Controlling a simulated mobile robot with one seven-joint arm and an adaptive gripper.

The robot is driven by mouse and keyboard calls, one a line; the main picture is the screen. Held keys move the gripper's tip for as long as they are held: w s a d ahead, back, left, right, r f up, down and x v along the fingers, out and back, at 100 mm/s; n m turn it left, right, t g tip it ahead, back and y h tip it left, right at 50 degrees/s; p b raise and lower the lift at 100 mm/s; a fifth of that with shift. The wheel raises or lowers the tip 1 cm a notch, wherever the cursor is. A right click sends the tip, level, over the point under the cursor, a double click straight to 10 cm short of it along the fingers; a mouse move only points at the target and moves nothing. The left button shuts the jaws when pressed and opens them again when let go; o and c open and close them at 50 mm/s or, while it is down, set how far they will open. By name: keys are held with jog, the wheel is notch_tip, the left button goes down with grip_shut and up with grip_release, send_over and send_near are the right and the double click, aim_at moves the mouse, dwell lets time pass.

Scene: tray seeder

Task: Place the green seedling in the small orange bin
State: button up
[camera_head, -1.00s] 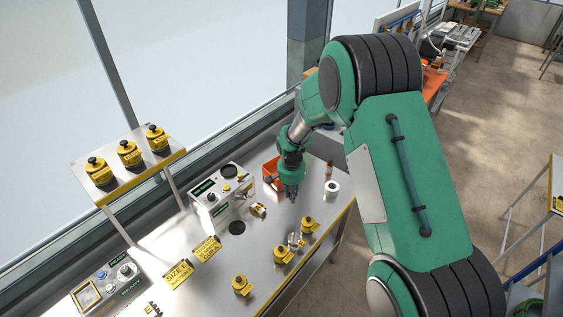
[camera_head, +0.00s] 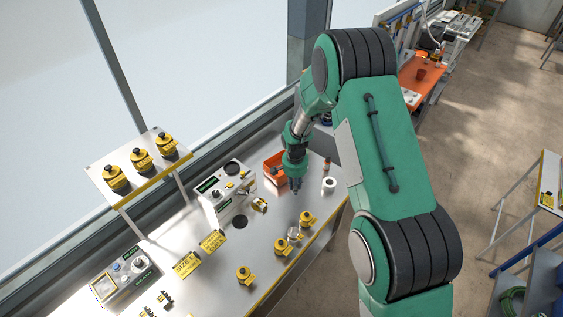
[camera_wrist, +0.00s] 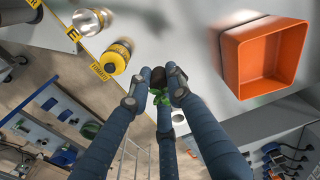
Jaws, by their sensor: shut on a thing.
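My gripper (camera_wrist: 158,98) is shut on the green seedling (camera_wrist: 171,104) in the wrist view. A dark plug shows between the fingertips with green leaves beside it. The seedling is too small to make out in the head view, where my gripper (camera_head: 295,188) hangs above the steel bench. The small orange bin (camera_wrist: 232,62) is to the right of the fingers in the wrist view, apart from them, and looks empty. In the head view the orange bin (camera_head: 272,172) stands behind and left of my gripper, partly hidden by it.
A white roll (camera_head: 329,184) stands right of my gripper. A grey machine (camera_head: 222,196) with a dial stands left of the bin. Clear bench surface lies in front of the gripper.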

jog(key=shift+w, duration=0.1)
jog(key=w+a+f+p, duration=0.1)
jog(key=w+p, duration=0.1)
jog(key=w, duration=1.3)
jog(key=shift+a+f, duration=0.2)
jog(key=shift+a, duration=0.2)
jog(key=shift+w, duration=0.1)
jog(key=shift+w+f+p, duration=0.15)
jog(key=shift+f+p, duration=0.2)
jog(key=shift+f, duration=0.55)
jog(key=shift+w+f+p, duration=0.1)
jog(key=shift+f+p, duration=0.25)
jog(key=shift+f, duration=0.55)
jog(key=shift+f, duration=0.15)
jog(key=o, duration=0.9)
